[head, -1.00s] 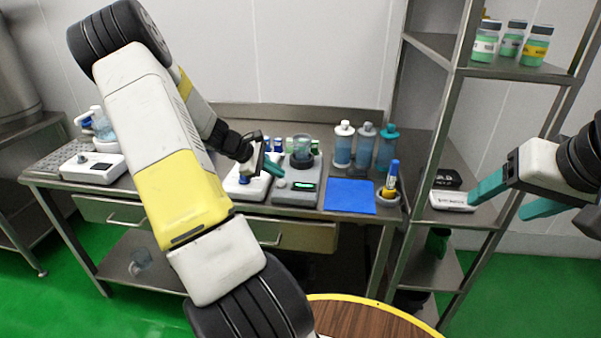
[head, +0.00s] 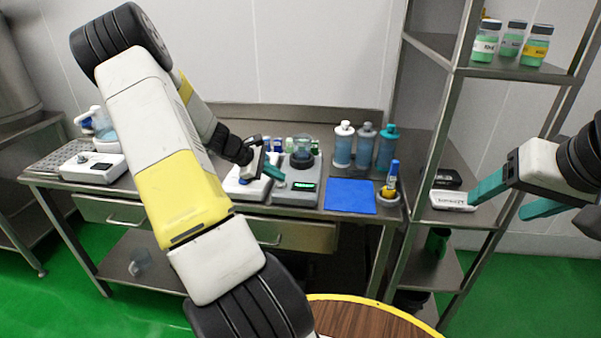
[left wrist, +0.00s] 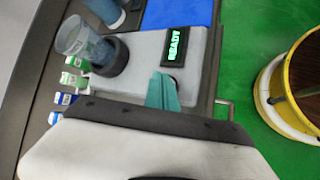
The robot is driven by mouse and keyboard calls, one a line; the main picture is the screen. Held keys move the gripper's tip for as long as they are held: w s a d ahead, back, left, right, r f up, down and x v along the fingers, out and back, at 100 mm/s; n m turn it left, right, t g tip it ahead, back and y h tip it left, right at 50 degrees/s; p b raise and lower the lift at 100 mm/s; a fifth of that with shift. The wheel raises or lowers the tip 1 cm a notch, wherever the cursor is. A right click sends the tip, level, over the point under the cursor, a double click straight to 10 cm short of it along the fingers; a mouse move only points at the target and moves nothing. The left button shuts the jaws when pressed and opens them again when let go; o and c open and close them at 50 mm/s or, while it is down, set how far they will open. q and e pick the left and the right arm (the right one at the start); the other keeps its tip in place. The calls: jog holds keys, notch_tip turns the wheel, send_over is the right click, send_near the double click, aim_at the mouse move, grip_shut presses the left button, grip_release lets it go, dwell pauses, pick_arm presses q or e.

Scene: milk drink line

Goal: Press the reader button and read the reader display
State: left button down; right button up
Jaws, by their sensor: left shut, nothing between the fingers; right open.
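The reader is a grey box (head: 297,197) on the steel bench, with a clear cup (head: 302,152) in its dark round holder. Its dark display (head: 304,186) glows green; in the left wrist view the display (left wrist: 174,46) reads "READY". My left gripper (head: 273,172) is shut and empty, its teal fingertips over the front of the reader beside the display. In the left wrist view the left fingertips (left wrist: 163,84) hide part of the reader's top; I cannot make out the button there or tell whether they touch it. My right gripper (head: 500,200) is open and empty by the shelf rack.
A white device (head: 250,187) stands left of the reader, partly behind my left gripper. A blue mat (head: 350,196) lies to its right, with several bottles (head: 365,150) behind. Small vials with coloured caps stand behind the reader. A labelled white box (head: 452,200) sits on the rack.

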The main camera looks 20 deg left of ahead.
aim_at(278, 183)
pick_arm(q)
jog(key=shift+f, duration=0.2)
dwell(0.5)
jog(key=shift+r, duration=0.85)
jog(key=shift+r, duration=2.55)
